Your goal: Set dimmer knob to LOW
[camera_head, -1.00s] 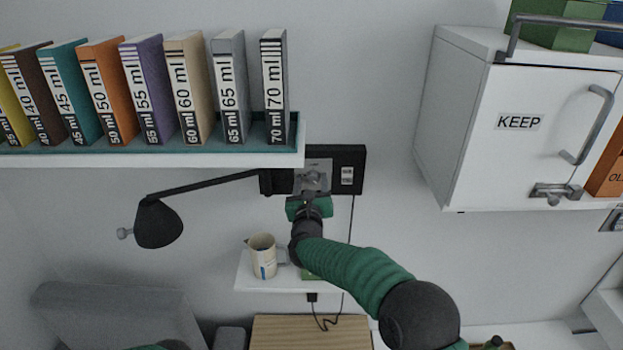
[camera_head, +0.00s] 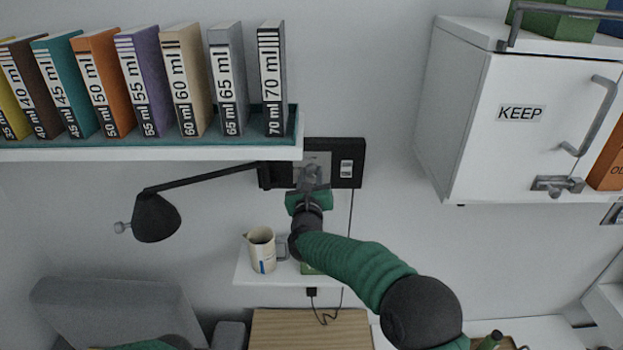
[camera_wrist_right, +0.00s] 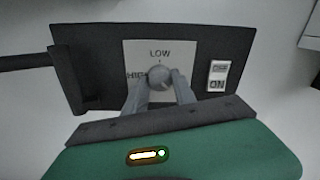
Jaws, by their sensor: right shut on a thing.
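The dimmer knob (camera_wrist_right: 159,77) is a round grey knob on a light plate (camera_wrist_right: 184,52) set in a black wall panel (camera_head: 351,152). In the right wrist view LOW is printed above the knob, and a partly covered label shows at its left. My right gripper (camera_wrist_right: 159,88) is shut on the knob, one finger on each side. In the head view my right gripper (camera_head: 312,182) reaches up to the panel and hides part of the plate. The knob's pointer direction is not clear. A bit of my left arm shows at the bottom left of the head view; its gripper is out of view.
An OFF/ON switch (camera_wrist_right: 217,76) sits right of the knob. A black lamp (camera_head: 157,219) joins the panel's left side. A shelf of binders (camera_head: 150,154) overhangs at upper left. A jug (camera_head: 262,250) stands on a small shelf below. A white KEEP cabinet (camera_head: 520,150) hangs at right.

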